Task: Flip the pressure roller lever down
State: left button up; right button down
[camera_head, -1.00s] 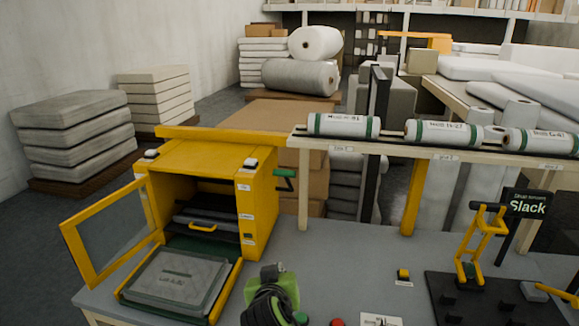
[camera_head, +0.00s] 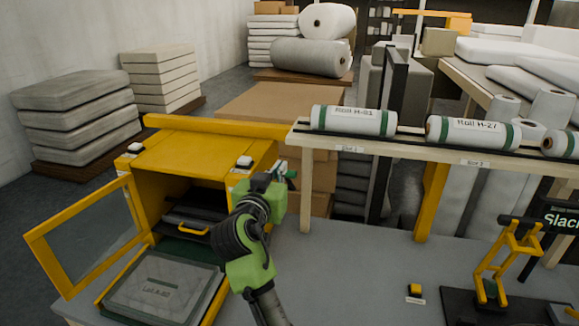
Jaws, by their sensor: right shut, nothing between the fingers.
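My right gripper (camera_head: 281,170), on a green and black arm, is at the right side of a yellow box-shaped machine (camera_head: 228,185). It is shut with nothing held. It overlaps a small lever with a green handle (camera_head: 291,174) on that side, and I cannot tell whether they touch. The lever is mostly hidden by the gripper. A yellow frame with a black bar on top (camera_head: 494,266) stands upright at the right on a black base (camera_head: 465,304). I cannot tell from any label which one is the pressure roller lever. My left gripper is not in view.
The machine's glazed door (camera_head: 40,243) stands open at the left, with a grey pad on a tray (camera_head: 160,288) before it. A rack (camera_head: 400,153) with labelled rolls runs behind the grey table (camera_head: 365,262). A small yellow button block (camera_head: 415,292) sits on the table.

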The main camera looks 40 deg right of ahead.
jog(key=p, duration=0.4)
send_over(290, 174)
jog(key=shift+f, duration=0.3)
notch_tip(290, 174, down, 3)
jog(key=shift+f+p, duration=0.1)
jog(key=shift+p, duration=0.65)
jog(key=shift+s+a+f, duration=0.2)
jog(key=shift+a+f, duration=0.1)
jog(key=shift+f, duration=0.25)
